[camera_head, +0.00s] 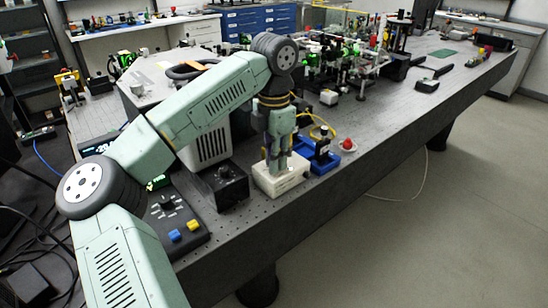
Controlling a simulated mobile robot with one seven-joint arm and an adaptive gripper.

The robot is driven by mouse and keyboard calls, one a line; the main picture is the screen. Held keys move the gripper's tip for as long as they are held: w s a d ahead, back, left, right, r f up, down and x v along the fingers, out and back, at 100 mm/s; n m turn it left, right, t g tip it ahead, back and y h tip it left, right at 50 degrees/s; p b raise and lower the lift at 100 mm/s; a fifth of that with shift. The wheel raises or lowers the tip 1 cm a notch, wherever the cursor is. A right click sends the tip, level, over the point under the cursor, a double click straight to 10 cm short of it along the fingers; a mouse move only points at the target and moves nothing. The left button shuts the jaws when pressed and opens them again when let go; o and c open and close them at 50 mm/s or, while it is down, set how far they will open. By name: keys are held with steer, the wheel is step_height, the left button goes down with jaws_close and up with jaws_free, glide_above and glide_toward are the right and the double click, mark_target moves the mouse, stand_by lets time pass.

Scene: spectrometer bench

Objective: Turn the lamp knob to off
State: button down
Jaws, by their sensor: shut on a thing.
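My gripper (279,168) points straight down onto the top of a small white box (285,185) near the front edge of the bench. Its fingers are together at the box top, shut on what appears to be the lamp knob. The knob itself is hidden by the fingers, so its setting cannot be read. The white box sits flat on the bench.
A black box (228,187) with a front dial stands just left of the white box. A blue tray (327,161) and a red-topped item (347,144) are close on its right. A control panel (176,222) with blue and yellow buttons lies at front left. Optics crowd the bench behind.

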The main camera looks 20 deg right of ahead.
steer(key=shift+n, duration=0.3)
steer(key=n+b, duration=0.2)
steer(key=n, duration=0.2)
steer(key=shift+n+b, duration=0.95)
steer(key=shift+n, duration=1.75)
steer(key=c, duration=1.5)
jaws_free()
step_height(320, 180, up, 12)
steer(key=shift+r, duration=0.1)
